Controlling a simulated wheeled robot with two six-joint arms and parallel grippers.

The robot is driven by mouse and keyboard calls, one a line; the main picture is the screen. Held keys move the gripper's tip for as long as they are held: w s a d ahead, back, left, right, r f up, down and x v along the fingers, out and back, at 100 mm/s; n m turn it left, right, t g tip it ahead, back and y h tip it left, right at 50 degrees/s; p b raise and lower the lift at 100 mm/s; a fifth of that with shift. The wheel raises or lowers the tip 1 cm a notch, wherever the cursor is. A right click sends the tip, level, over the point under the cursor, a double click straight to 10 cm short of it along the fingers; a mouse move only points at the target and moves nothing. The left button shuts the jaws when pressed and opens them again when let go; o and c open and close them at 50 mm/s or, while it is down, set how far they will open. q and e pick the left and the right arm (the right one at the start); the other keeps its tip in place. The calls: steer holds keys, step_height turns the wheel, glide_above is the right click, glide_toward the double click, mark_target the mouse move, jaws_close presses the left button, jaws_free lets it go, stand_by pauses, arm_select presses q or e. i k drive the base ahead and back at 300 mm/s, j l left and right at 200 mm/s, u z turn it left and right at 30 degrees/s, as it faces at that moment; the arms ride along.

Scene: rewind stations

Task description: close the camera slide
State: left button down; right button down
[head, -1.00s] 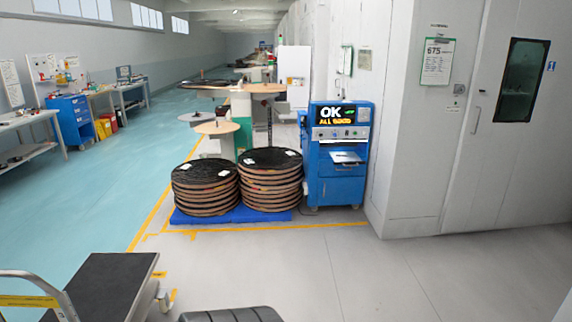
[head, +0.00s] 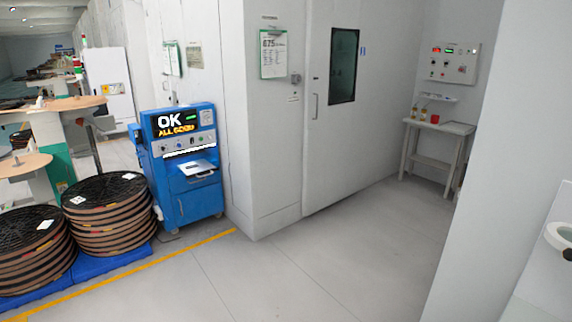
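A blue cabinet (head: 185,165) stands left of centre against the white wall block in the head view. Its display (head: 176,122) reads "OK ALL GOOD". A light, flat plate-like part (head: 197,168) juts from the cabinet's front, below the row of buttons. I cannot tell whether this part is the camera slide, and no other slide can be made out. Neither of my grippers is in view.
Stacked reels (head: 108,212) on a blue pallet (head: 125,260) stand left of the cabinet. A yellow floor line (head: 165,262) runs in front. The grey floor (head: 300,270) is clear. A small table (head: 437,128) stands at the back right, and a white wall edge (head: 478,180) is near on the right.

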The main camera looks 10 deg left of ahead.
mark_target(198, 168)
steer(key=i+j+u, duration=0.2)
steer(key=i+j, duration=0.15)
steer(key=i+j+u, duration=0.2)
steer(key=i, duration=0.2)
steer(key=i+j+u, duration=0.25)
steer(key=i, duration=0.15)
steer(key=i+j+u, duration=0.2)
steer(key=i, duration=0.2)
steer(key=i+j+z, duration=0.15)
steer(key=i, duration=1.6)
